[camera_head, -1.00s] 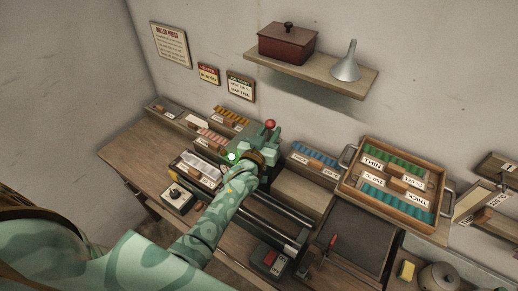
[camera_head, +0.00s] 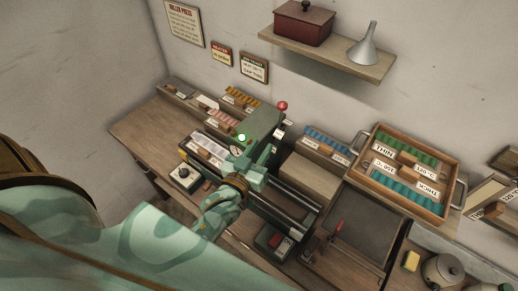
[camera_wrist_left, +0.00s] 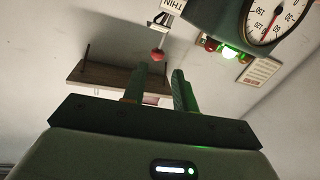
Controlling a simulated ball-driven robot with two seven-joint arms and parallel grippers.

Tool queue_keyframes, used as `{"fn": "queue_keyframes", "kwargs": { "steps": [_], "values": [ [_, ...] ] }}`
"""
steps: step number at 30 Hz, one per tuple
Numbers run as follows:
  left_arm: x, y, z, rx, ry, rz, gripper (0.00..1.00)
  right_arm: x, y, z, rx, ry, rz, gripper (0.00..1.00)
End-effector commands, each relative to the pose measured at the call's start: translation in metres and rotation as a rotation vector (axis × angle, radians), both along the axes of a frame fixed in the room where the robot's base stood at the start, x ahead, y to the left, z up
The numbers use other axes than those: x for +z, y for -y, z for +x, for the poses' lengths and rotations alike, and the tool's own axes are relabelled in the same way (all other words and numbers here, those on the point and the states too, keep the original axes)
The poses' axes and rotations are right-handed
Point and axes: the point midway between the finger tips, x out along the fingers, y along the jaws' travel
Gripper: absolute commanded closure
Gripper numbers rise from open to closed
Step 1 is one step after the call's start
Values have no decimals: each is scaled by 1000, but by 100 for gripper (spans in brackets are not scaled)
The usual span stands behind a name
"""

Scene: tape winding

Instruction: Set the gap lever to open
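The gap lever's red ball knob (camera_head: 282,105) stands up at the back of the green roller press (camera_head: 262,128). In the left wrist view, the red knob (camera_wrist_left: 157,56) hangs on a thin rod beside a "THIN" label (camera_wrist_left: 172,6). My left gripper (camera_head: 268,152) is over the front of the press, apart from the knob. Its two fingers (camera_wrist_left: 160,76) are spread with a gap between them and nothing held. The knob shows beyond this gap. My right gripper is out of view.
A green lamp (camera_head: 241,138) is lit on the press. Sample racks (camera_head: 236,98) stand behind and left of it. A wooden tray (camera_head: 455,170) with "THIN" and "THICK" labels stands right. A shelf (camera_head: 375,66) hangs above. The bench's left end (camera_head: 145,130) is clear.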

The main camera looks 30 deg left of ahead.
Motion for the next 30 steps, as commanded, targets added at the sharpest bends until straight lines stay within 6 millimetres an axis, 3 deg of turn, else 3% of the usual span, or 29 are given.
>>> {"fn": "queue_keyframes", "kwargs": {
  "steps": [1,3,6,9,12,16,21,26,30],
  "values": [
    [-2,0,-1,0,-2,1,86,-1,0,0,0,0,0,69],
    [-15,-8,-5,-6,-14,29,100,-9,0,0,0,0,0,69],
    [-19,-47,-12,-6,-2,27,100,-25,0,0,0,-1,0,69],
    [-11,-80,-14,-7,-11,-194,100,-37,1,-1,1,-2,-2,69],
    [2,-96,-15,-43,-42,-510,100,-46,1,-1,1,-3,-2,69],
    [23,-91,-17,-125,-114,-928,100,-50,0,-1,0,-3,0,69],
    [44,-68,-21,-208,-213,-1340,100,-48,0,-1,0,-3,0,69],
    [42,-61,-18,-210,-258,-1463,100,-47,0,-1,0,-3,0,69],
    [43,-56,-1,-211,-254,-1465,100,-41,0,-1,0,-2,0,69]
  ]
}}
